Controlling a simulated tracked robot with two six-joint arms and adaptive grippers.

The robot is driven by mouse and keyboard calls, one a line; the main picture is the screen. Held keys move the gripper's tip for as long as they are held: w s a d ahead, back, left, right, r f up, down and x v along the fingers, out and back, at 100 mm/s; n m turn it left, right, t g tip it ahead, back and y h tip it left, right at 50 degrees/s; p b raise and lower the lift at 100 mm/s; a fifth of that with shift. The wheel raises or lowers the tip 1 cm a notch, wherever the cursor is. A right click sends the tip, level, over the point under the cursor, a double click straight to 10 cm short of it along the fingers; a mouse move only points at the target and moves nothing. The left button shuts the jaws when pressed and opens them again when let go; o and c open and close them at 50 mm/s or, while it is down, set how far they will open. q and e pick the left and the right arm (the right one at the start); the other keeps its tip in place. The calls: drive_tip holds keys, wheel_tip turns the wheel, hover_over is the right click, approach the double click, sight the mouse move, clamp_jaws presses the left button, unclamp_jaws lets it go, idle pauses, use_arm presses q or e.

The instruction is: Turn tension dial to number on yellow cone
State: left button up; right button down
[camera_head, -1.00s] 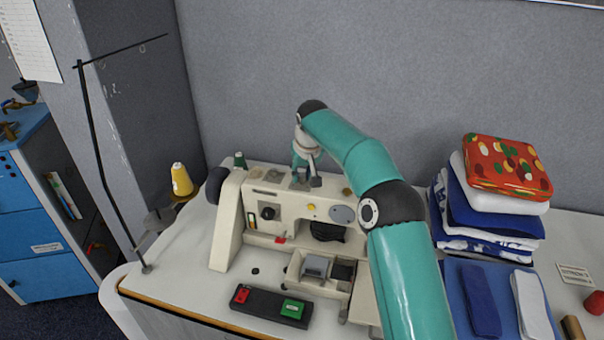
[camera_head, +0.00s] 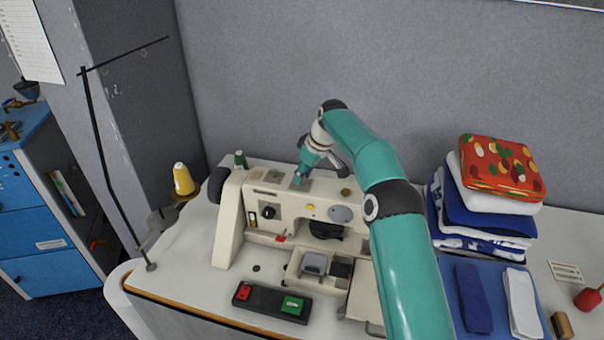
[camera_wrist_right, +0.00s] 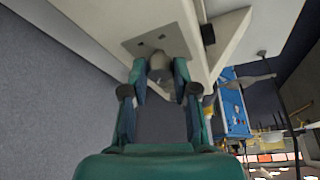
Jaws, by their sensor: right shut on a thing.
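The yellow cone (camera_head: 183,179) stands on the thread stand to the left of the sewing machine (camera_head: 230,215); any number on it is too small to read. My right gripper (camera_head: 299,179) reaches down to the machine's top from behind. In the right wrist view its fingers (camera_wrist_right: 160,82) are closed around a grey knob (camera_wrist_right: 160,65) on a metal plate, seemingly the tension dial. Its markings cannot be read, and in the head view the gripper hides it. My left gripper is not in view.
A dark green spool (camera_head: 240,160) stands at the machine's left end. A black switch box (camera_head: 271,302) with red and green buttons lies in front. Folded cloths (camera_head: 485,215) are stacked to the right. The thread stand's thin pole (camera_head: 108,180) rises at the left.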

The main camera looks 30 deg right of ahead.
drive_tip(key=shift+n, duration=0.6)
drive_tip(key=shift+y, duration=0.3)
drive_tip(key=c, duration=0.9)
unclamp_jaws()
drive_tip(key=v, duration=0.7)
drive_tip(key=shift+r, duration=0.2)
